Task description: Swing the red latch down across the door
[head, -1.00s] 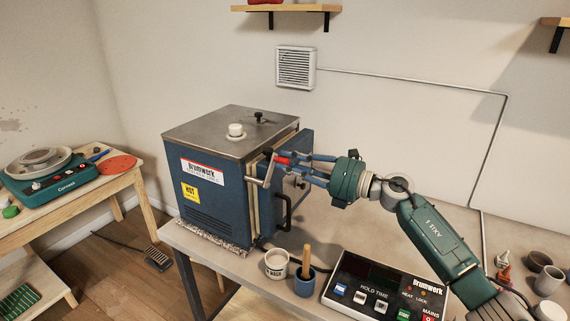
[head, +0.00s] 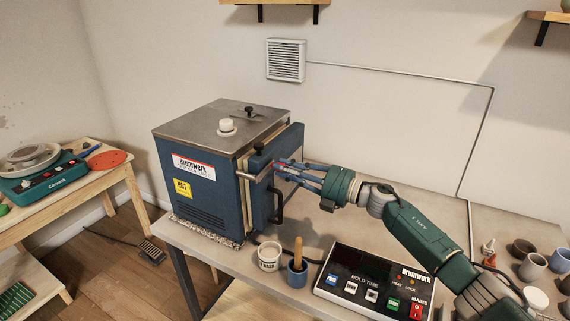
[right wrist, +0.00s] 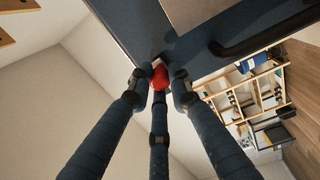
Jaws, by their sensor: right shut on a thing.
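The blue kiln (head: 210,205) stands on the bench with its door (head: 262,205) on its right side, up against the body. The red latch (head: 281,168) has a red grip on a metal bar that lies near level by the door's upper part. In the right wrist view its red grip (right wrist: 160,77) sits between my fingers, close to the blue door face. My right gripper (head: 284,172) is shut on this grip, and the fingers partly cover it in the head view. My left gripper is in neither view.
A black door handle (head: 279,206) sticks out below the latch. A white pot (head: 269,259), a blue cup (head: 297,275) with a wooden tool, and a control box (head: 375,283) stand in front. Several small pots are at the right.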

